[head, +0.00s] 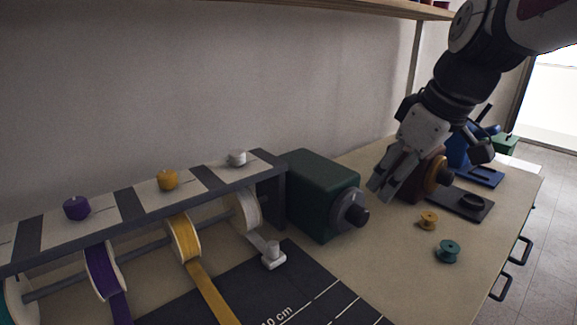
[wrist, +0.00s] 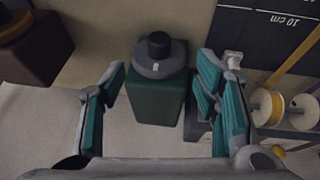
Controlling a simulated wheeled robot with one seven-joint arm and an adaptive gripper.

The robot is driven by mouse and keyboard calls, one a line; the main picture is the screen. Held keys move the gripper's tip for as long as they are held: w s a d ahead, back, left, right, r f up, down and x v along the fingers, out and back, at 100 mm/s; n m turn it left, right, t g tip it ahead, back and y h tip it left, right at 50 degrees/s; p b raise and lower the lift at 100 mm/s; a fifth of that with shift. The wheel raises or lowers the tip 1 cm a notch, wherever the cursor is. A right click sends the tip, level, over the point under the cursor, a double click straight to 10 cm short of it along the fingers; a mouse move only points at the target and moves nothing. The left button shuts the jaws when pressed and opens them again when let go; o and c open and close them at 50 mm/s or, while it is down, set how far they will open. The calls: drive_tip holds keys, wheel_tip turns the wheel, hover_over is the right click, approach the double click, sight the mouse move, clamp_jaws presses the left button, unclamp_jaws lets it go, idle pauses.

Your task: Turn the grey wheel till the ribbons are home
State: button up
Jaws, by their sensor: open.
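The grey wheel (head: 350,211) with a dark knob sits on the front end of a green box (head: 318,192). In the wrist view the wheel (wrist: 160,66) shows a small white mark below its black knob, between my spread fingers. My gripper (head: 382,190) is open and empty, to the right of the wheel and apart from it. The purple ribbon (head: 103,270), yellow ribbon (head: 205,290) and white ribbon (head: 257,240) hang from spools on a rod left of the box. The yellow and purple ribbons run forward; the white one ends at a pale clip (head: 273,256).
A dark measuring mat (head: 300,285) lies before the spools. A small yellow spool (head: 428,221) and teal spool (head: 447,251) stand on the bench. A brown device (head: 410,182) and a blue device (head: 460,150) stand behind my gripper. A shelf (head: 350,8) hangs above.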

sight(365, 215)
drive_tip(key=b+x, duration=0.4)
drive_tip(key=x, duration=1)
drive_tip(key=shift+w, duration=0.1)
drive_tip(key=shift+r, duration=0.1)
drive_tip(key=c, duration=1.1)
